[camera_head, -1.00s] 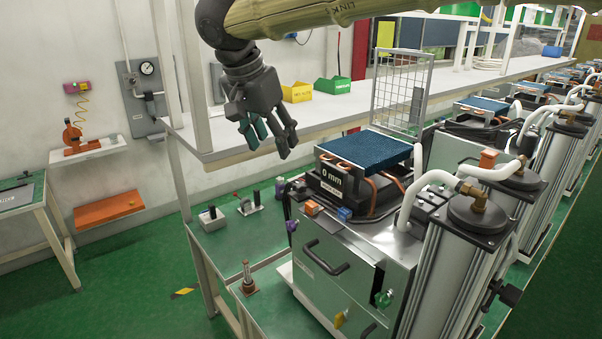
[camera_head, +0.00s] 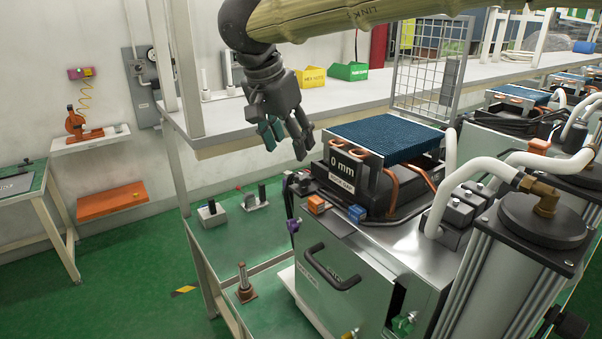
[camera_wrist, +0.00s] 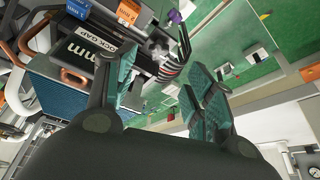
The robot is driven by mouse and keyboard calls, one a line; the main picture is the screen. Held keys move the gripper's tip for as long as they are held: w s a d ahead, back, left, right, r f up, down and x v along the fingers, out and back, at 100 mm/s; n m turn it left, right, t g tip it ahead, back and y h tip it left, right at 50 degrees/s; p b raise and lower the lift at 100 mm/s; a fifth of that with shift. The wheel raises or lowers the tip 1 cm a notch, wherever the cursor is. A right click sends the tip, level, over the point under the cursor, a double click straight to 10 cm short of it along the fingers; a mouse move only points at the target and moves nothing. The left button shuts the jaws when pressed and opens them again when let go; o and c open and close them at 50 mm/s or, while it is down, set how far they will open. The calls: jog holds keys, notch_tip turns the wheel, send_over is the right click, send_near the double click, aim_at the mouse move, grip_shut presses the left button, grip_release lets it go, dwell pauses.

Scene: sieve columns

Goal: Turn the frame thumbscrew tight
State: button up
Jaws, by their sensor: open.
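My gripper (camera_head: 287,146) is open and empty in the head view, pointing down, left of and above the nearest machine's blue-topped block (camera_head: 385,137). In the wrist view my gripper (camera_wrist: 160,85) has its teal finger pads apart with nothing between them. A grey star-shaped knob (camera_wrist: 157,47) shows beyond the fingers, apart from them, beside the black "BLOCK GAP" label (camera_wrist: 90,50); it may be the frame thumbscrew. A purple knob (camera_wrist: 175,17) is close by and also shows on the machine's left side in the head view (camera_head: 293,226). I cannot tell how tight any knob is.
The machine's steel housing (camera_head: 335,285) carries orange (camera_head: 318,204) and blue (camera_head: 357,213) tags. A white shelf (camera_head: 225,137) with yellow (camera_head: 311,77) and green (camera_head: 348,71) bins runs behind the gripper. A wire mesh panel (camera_head: 430,60) stands behind the block.

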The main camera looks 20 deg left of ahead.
aim_at(302, 176)
jog(key=p+x, duration=0.1)
jog(key=x, duration=0.8)
jog(key=shift+w+d+f+p, duration=0.1)
jog(key=shift+w+f+p, duration=0.05)
jog(key=shift+f+p, duration=0.25)
jog(key=shift+r, duration=0.1)
jog(key=c, duration=1)
